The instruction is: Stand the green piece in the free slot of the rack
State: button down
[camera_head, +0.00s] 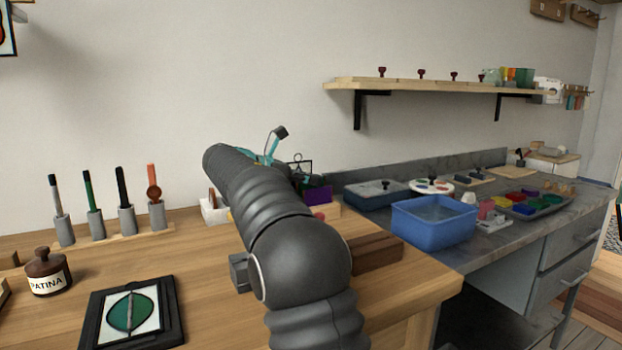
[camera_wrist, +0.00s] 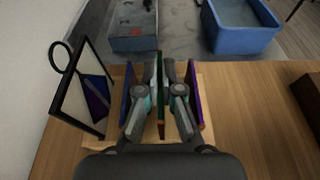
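My gripper (camera_wrist: 161,72) has its two fingers close together, one on each side of a thin green piece (camera_wrist: 161,118). The green piece is upright and edge-on in the wrist view, above or in the pale wooden rack (camera_wrist: 88,148); I cannot tell whether its lower edge is seated. A dark blue piece (camera_wrist: 127,92) stands to its left and a purple piece (camera_wrist: 193,95) to its right. In the head view my arm hides most of the rack, while the purple piece (camera_head: 318,195) shows just right of it.
A framed stand (camera_wrist: 80,92) with a ring on top is left of the rack. A dark brown block (camera_head: 374,254) lies to the right. Blue bins (camera_head: 434,221) stand on the grey bench. The patina jar (camera_head: 46,272) and a black framed plate (camera_head: 98,312) are at the front left.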

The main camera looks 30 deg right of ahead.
jog(key=shift+f, duration=0.75)
dwell(1.2)
jog(key=c, duration=0.8)
grip_release()
jog(key=shift+o, duration=0.2)
jog(key=shift+r, duration=3.5)
